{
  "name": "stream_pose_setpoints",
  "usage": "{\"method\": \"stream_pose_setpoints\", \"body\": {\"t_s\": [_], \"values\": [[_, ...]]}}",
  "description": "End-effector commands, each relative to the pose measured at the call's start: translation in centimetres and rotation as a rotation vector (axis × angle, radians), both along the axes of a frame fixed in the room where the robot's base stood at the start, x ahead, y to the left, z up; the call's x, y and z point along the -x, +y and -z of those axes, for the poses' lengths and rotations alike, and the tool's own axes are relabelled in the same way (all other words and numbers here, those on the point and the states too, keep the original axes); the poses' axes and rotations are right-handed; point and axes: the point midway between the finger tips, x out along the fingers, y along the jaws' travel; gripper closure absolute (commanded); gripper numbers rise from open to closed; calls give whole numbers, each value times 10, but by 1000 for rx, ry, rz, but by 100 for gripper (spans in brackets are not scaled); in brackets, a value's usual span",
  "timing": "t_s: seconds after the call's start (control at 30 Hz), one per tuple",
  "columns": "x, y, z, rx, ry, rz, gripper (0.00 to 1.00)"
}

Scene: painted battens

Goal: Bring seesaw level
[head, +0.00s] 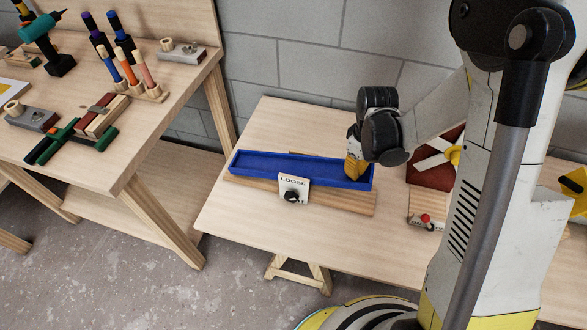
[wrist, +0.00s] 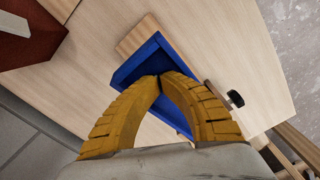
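The seesaw is a long blue tray (head: 300,166) over a wooden base (head: 335,202). My gripper (head: 352,176) is at the tray's right end. In the wrist view the yellow fingers (wrist: 160,77) meet at their tips over the blue tray (wrist: 143,62), with nothing seen between them. I cannot tell whether they touch it.
The seesaw stands on a light wooden table (head: 250,220) with clear room in front. A brown-red board with a white cross (head: 436,160) and a small wooden block with a red knob (head: 425,218) are to the right. A workbench (head: 150,120) with tools is at the left.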

Motion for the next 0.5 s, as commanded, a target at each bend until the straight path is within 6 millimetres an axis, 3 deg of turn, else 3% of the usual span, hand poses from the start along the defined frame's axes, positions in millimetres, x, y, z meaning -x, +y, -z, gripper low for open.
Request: {"method": "stream_pose_setpoints", "body": {"t_s": [0.5], "values": [[0, 0, 11, 0, 0, 0, 100]]}}
